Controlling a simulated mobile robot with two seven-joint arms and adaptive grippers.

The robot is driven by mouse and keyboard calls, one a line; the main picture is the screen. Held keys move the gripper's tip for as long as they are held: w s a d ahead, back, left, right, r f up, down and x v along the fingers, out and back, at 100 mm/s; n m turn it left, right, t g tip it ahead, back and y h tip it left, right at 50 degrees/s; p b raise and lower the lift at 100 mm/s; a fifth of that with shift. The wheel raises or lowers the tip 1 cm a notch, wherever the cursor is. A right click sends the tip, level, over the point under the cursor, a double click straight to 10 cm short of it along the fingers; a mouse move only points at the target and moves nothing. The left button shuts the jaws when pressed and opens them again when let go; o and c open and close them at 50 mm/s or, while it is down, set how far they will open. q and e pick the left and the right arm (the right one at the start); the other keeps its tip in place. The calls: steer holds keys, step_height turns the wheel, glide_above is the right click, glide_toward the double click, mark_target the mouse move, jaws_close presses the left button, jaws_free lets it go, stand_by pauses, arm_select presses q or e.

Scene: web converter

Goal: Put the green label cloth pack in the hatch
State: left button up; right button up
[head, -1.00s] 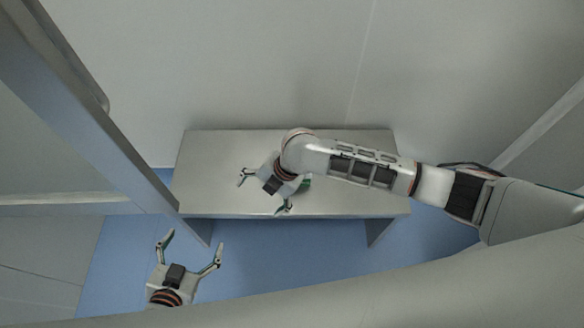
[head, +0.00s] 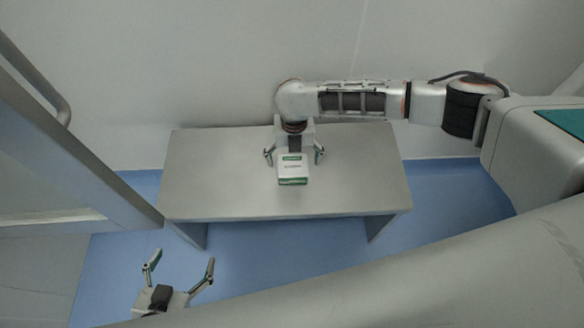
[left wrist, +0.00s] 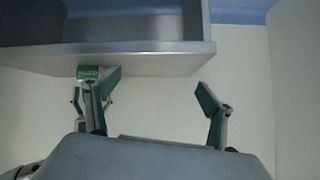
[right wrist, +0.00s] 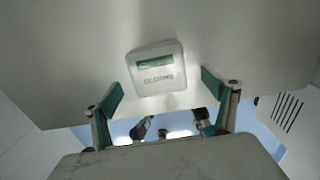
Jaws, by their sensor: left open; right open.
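The green label cloth pack (head: 292,170) is a white block with green bands, lying on the metal table. My right gripper (head: 294,157) is open over the table, its fingers to either side of the pack's far part. In the right wrist view the pack (right wrist: 157,70) lies ahead of the open, empty fingers (right wrist: 165,92). My left gripper (head: 182,265) is open and empty, low in front of the table's left end; its open fingers also show in the left wrist view (left wrist: 155,85). A small green part of the pack (left wrist: 88,72) seems to show there too. I cannot make out the hatch.
The metal table (head: 360,175) is otherwise bare, standing against a pale wall (head: 200,70). A grey frame with a handle (head: 45,85) rises at the left. Blue floor (head: 270,250) is free in front of the table.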

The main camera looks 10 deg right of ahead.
mark_target(293, 165)
step_height(293, 165, down, 5)
steer(key=shift+w+a+r+b, duration=0.1)
steer(key=shift+a+r+b, duration=0.1)
steer(key=shift+b, duration=0.5)
steer(key=shift+r, duration=0.2)
steer(key=c, duration=1.4)
